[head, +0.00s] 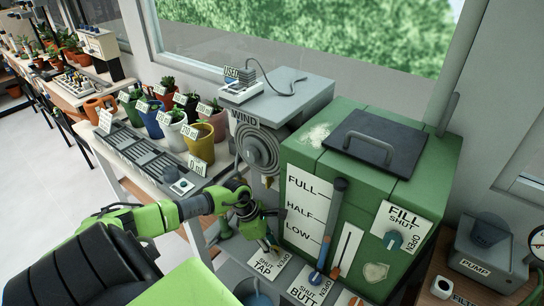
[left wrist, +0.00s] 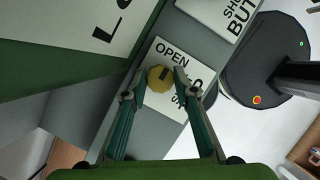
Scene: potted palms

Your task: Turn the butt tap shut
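In the head view my left gripper (head: 268,248) is low at the front of the green water butt (head: 405,190), over the white TAP plate (head: 267,267). In the left wrist view my left gripper (left wrist: 164,88) is open. Its fingers stand apart at a round brass knob (left wrist: 160,79) with a dark pointer mark, on a plate reading OPEN (left wrist: 178,110). The knob shows between the tips; I cannot tell whether they touch it. A plate lettered SHUT, BUTT and OPEN (head: 302,291) lies to the right, near a blue-ended part (head: 316,277). My right gripper is not in view.
The FULL, HALF, LOW gauge (head: 303,214) and a FILL plate (head: 402,222) are on the butt. Several pots, including a yellow one (head: 201,142), stand on the left bench. A pump (head: 489,259) stands right.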

